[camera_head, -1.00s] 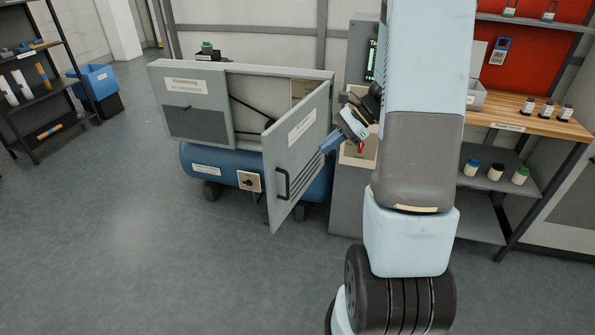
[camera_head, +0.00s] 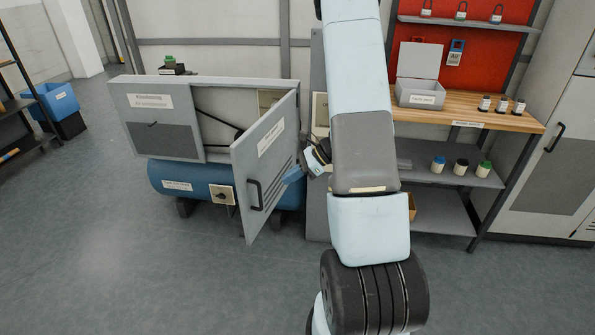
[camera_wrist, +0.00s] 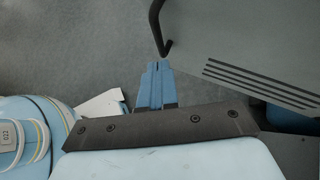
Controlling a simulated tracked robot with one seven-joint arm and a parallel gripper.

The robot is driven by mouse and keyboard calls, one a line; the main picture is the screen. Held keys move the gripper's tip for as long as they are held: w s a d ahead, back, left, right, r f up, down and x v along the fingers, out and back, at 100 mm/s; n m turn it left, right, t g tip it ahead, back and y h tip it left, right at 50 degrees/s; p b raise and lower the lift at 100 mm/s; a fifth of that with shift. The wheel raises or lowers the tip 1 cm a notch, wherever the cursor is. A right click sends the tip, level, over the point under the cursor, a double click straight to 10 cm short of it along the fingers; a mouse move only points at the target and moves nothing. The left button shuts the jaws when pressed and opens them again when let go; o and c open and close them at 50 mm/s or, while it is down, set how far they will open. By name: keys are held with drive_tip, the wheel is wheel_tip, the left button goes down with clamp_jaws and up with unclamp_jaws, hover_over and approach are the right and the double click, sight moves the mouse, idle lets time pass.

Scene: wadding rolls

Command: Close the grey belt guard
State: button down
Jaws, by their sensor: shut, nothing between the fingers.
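The grey belt guard (camera_head: 264,187) is a hinged panel with a label, slots and a black handle (camera_head: 254,196). It stands swung open from the grey housing (camera_head: 163,143) above the blue tank. A black belt shows in the opening behind it. My gripper (camera_head: 287,179) is at the panel's outer face, on its right side in the head view. In the wrist view its blue fingers (camera_wrist: 157,66) are together and empty, close to the end of the black handle (camera_wrist: 160,32). The slotted panel (camera_wrist: 245,40) fills the upper right there. I cannot tell whether the fingertips touch it.
The blue tank (camera_head: 190,183) with a switch box (camera_head: 222,195) lies under the housing. A workbench (camera_head: 468,115) with jars and a grey box (camera_head: 420,94) stands to the right. The floor (camera_head: 120,260) in front and to the left is clear.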

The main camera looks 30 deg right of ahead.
drive_tip(key=w+a, duration=0.2)
drive_tip(key=a, duration=0.4)
drive_tip(key=shift+f, duration=0.25)
